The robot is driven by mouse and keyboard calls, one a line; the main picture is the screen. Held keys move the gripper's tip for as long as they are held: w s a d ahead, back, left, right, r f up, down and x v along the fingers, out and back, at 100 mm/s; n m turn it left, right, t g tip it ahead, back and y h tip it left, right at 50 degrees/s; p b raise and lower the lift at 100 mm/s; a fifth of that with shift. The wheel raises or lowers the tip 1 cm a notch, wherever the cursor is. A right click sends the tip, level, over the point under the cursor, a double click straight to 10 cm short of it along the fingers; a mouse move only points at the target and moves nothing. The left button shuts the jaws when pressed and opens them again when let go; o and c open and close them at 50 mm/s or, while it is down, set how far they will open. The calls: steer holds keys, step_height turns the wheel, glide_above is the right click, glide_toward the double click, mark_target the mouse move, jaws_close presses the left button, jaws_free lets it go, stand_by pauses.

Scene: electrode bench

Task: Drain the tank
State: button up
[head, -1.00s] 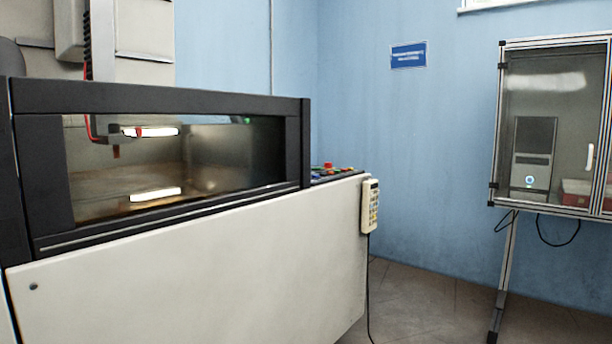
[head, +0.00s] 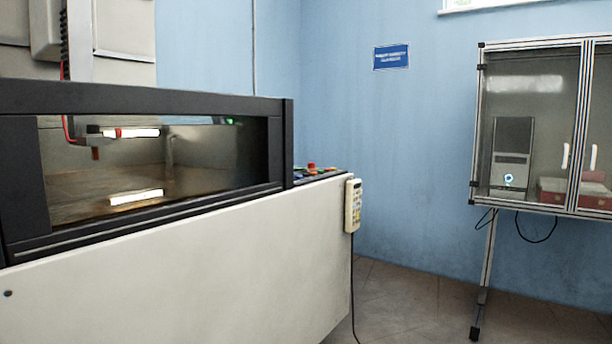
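The tank (head: 150,180) stands at the left, a black-framed box with a window on a white machine body (head: 190,270). Brownish liquid seems to show behind the window, with a bright lamp reflection (head: 136,197) on it. A machine head with a lit lamp (head: 131,133) and a red-brown tip reaches into the tank. A control panel with coloured buttons (head: 318,172), one of them a raised red one, sits at the tank's right end. A pale handheld keypad (head: 353,205) hangs on the body's right corner. My gripper is not in view.
A glass-doored cabinet (head: 540,125) on metal legs stands at the right, with a grey device (head: 511,155) and red boxes inside. Tiled floor (head: 415,305) is clear between machine and cabinet. A blue sign (head: 391,56) hangs on the wall.

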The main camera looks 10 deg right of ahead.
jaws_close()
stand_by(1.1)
